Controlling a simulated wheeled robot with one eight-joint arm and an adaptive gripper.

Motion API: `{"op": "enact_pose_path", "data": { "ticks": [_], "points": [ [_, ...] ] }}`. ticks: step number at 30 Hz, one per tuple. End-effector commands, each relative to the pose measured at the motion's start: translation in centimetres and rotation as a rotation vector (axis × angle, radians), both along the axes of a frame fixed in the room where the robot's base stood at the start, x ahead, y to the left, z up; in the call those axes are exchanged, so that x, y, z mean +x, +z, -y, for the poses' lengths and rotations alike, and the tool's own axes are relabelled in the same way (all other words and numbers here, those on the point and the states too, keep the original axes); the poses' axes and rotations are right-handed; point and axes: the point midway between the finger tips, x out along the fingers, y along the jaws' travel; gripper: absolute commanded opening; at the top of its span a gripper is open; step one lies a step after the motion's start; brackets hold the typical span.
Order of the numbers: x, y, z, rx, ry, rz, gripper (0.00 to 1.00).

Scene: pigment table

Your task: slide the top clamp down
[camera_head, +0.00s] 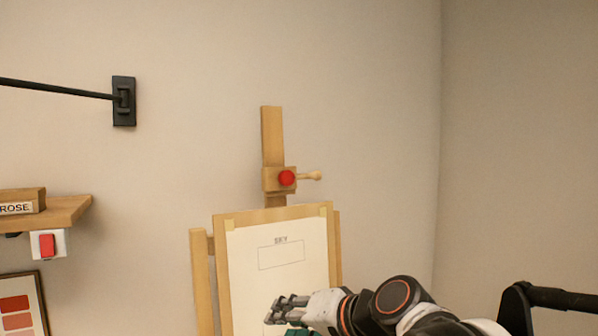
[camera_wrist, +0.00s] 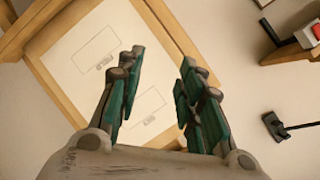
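The top clamp (camera_head: 270,181) is a wooden block with a red knob (camera_head: 287,178) and a peg pointing right. It sits on the easel's upright mast (camera_head: 272,138), a little above the top edge of the board. The easel board (camera_head: 222,250) carries a white sheet (camera_head: 252,284) with a box marked SKY. My gripper (camera_head: 280,309) is in front of the lower part of the sheet, well below the clamp. In the wrist view my gripper (camera_wrist: 156,92) has its teal-padded fingers spread, with nothing between them. The clamp is not visible in the wrist view.
A wooden shelf (camera_head: 58,212) with a block marked ROSE (camera_head: 22,201) is at the left, with a red switch (camera_head: 47,245) below. A black wall bracket (camera_head: 124,101) with a rod is at upper left. The wall right of the mast is clear.

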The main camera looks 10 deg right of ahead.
Motion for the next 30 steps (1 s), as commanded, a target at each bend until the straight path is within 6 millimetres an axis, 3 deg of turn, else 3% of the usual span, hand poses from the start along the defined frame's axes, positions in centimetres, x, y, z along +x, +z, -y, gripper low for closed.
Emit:
{"op": "enact_pose_path", "data": {
  "ticks": [1,6,8,12,15,19,25,30],
  "points": [
    [2.0,4.0,0.2,0.074,-0.025,0.02,0.34],
    [8.1,12.9,1.6,0.335,-0.111,0.081,0.34],
    [10.1,15.7,2.6,0.425,-0.146,0.102,0.34],
    [14.3,20.1,7.0,0.613,-0.248,0.148,0.34],
    [16.1,21.4,10.5,0.709,-0.314,0.175,0.34],
    [17.1,21.8,13.0,0.769,-0.36,0.194,0.34],
    [18.7,21.8,12.9,0.78,-0.365,0.196,0.34],
    [21.5,22.1,11.9,0.779,-0.364,0.195,0.34]
  ]
}}
